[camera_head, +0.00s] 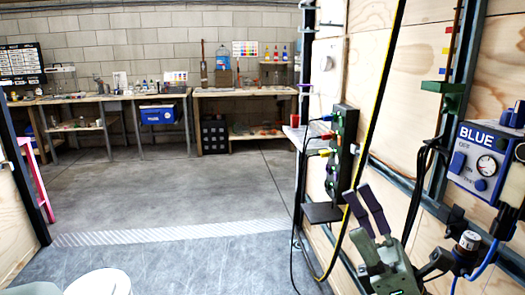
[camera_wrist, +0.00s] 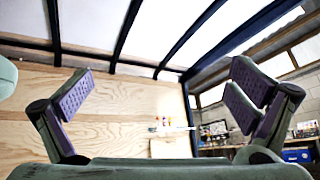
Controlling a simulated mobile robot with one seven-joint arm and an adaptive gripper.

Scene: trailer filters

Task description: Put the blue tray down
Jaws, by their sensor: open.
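I cannot clearly pick out a blue tray. A blue bin (camera_head: 157,114) hangs or sits just under the far left workbench top; a blue box also shows at the right edge of the wrist view (camera_wrist: 298,155). A panel marked BLUE (camera_head: 480,160), with a dial and switches, is on the wooden wall at the right. My gripper (camera_head: 357,193) is raised in front of the wall, left of that panel and far from the bin. In the wrist view its fingers (camera_wrist: 160,95) are wide apart with nothing between them.
A dark flat plate (camera_head: 322,212) juts out below a black connector box (camera_head: 342,150) on the wall. A yellow cable (camera_head: 372,115) hangs near my gripper. A green block (camera_head: 443,87) sits on a wall rail. The grey floor (camera_head: 190,180) in the middle is clear.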

